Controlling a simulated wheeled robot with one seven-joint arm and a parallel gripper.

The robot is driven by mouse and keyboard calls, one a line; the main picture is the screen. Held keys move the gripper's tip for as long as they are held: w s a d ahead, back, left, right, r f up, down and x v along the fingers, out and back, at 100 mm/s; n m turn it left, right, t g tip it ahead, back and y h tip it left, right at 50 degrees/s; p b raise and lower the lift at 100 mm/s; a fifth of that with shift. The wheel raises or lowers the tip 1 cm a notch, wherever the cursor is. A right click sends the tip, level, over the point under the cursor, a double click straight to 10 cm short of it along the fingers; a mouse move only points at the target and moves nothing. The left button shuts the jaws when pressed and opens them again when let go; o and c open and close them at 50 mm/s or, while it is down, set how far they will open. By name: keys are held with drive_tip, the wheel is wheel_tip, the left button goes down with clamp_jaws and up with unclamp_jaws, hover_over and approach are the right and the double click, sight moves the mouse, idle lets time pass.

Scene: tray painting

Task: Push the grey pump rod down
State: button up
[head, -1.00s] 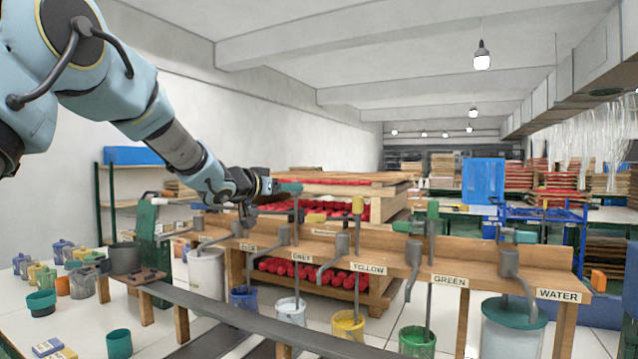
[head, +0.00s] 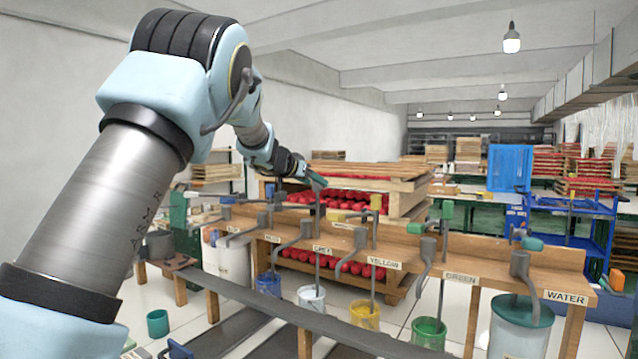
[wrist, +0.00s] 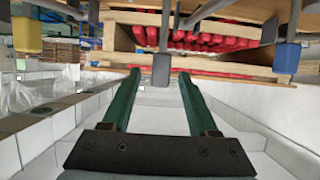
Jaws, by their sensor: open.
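In the wrist view my gripper (wrist: 161,73) points toward the knob. I cannot tell whether it touches the knob. A white bucket (head: 311,297) stands below the grey pump.
The yellow knob (wrist: 27,36) and blue knob (wrist: 286,56) stand to either side in the wrist view. The green pump knob (head: 447,209) is farther right. A pallet stack with red goods (head: 350,178) is behind the rack. A grey rail (head: 250,297) runs in front.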

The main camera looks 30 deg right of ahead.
drive_tip(key=shift+x, duration=1.55)
clamp_jaws()
